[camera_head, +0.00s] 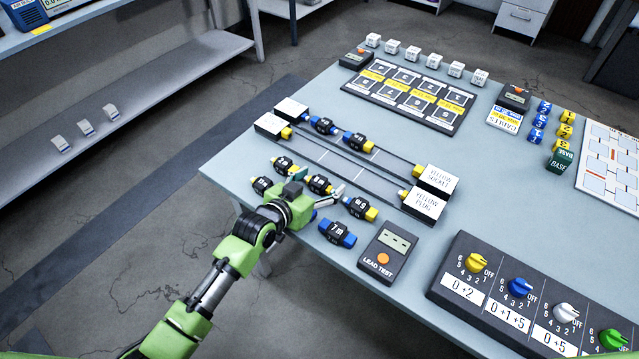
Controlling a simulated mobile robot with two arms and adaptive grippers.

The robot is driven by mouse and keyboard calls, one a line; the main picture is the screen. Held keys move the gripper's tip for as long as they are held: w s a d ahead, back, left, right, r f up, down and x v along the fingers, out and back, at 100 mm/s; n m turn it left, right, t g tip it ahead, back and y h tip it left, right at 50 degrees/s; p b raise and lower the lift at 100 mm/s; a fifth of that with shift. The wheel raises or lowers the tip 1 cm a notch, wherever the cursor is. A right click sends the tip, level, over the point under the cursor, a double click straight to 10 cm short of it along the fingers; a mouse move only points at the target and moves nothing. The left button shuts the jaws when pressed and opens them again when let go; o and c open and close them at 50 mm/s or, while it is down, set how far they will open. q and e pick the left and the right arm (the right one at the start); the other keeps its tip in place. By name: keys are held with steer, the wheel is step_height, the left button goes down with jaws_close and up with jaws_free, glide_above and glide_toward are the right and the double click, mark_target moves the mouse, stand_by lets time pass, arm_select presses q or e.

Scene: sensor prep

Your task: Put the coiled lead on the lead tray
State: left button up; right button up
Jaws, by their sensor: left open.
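Several coiled leads, dark coils with blue or yellow ends, lie on the grey table near its front edge. They include one at the left (261,186), one behind it (284,165), one beyond my gripper (320,184), one right of it (359,208) and a blue-ended one in front (337,234). What looks like the lead tray (382,187) is a long frame with white end blocks, two marked "YELLOW SOCKET" and "YELLOW PLUG". Two coiled leads (325,125) (357,141) lie along its far side. My left gripper (327,203) is open, low among the front leads; it partly hides the table there. My right gripper is out of view.
A LEAD TEST box (388,250) stands right of the front leads. A panel of coloured knobs (525,300) fills the front right. A dark label board (410,95), white cubes (413,53) and coloured blocks (557,160) are farther back. The near left table edge is close to my gripper.

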arm_select(q)
steer(key=c, duration=1.4)
steer(key=shift+o, duration=0.2)
